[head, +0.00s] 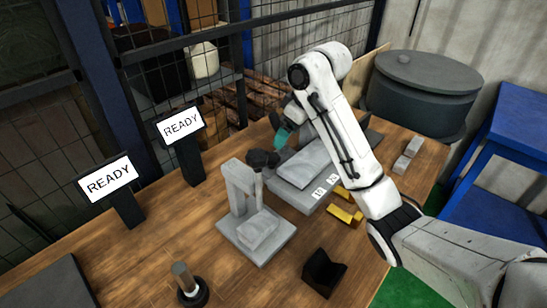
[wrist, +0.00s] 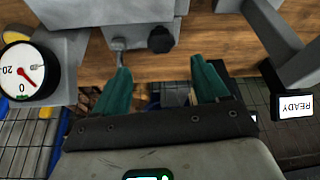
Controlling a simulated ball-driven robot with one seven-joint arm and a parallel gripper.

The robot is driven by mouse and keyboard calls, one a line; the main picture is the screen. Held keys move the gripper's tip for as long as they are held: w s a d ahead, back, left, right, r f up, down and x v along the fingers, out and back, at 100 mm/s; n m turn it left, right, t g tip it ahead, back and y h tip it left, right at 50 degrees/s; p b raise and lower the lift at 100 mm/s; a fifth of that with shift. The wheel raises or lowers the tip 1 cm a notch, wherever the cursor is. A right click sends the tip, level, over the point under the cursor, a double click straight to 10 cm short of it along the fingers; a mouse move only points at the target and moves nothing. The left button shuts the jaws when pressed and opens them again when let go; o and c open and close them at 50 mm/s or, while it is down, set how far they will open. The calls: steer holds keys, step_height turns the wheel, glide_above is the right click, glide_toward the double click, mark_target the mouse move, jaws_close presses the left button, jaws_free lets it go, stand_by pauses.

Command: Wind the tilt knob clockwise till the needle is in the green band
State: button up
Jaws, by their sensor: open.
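The tilt knob (wrist: 160,40) is black and lobed, on the side of a grey block in the wrist view. My gripper (wrist: 163,82) is open, with its two teal fingers spread. The knob is beyond the fingertips and roughly between them, with nothing held. The round white gauge (wrist: 24,70) is at the left edge of the wrist view, partly cut off. In the head view one teal finger (head: 283,137) shows beside the grey machine, and the gauge is not visible.
Two READY signs (head: 108,178) stand at the table's left. A grey stand (head: 240,190) is close to my gripper. Yellow blocks (head: 345,205), a black block (head: 323,272) and a dark-based peg (head: 190,288) are on the wooden table. A mesh fence (head: 150,75) runs behind.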

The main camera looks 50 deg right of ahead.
mark_target(274, 156)
steer(key=b+x, duration=0.1)
steer(key=x, duration=0.9)
steer(key=shift+s, duration=0.1)
